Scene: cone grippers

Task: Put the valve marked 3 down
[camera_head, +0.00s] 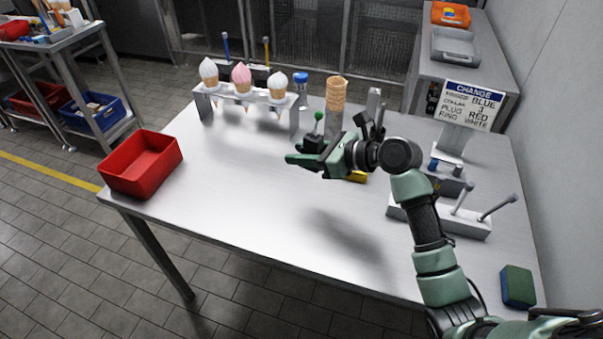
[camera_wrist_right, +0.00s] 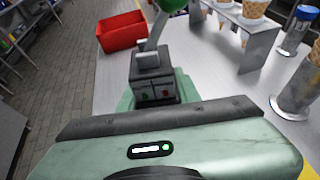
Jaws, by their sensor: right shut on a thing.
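My right gripper (camera_head: 303,158) is shut on a valve (camera_head: 313,141), a small dark block with a lever ending in a green ball. In the right wrist view the valve's grey and black body (camera_wrist_right: 152,72) stands up between the green fingers. The green ball is cut off by the top edge there. No number 3 can be read on it. The gripper is over the middle of the metal table (camera_head: 240,215), and a shadow on the tabletop lies to its lower right. My left gripper is not in view.
A red bin (camera_head: 141,164) stands at the table's left corner. A rack of ice-cream cones (camera_head: 246,107), a blue-capped bottle (camera_head: 300,88) and a cone stack (camera_head: 336,93) stand behind. A sign (camera_head: 470,106), a lever stand (camera_head: 440,220) and a sponge (camera_head: 517,286) are at right. The front middle is clear.

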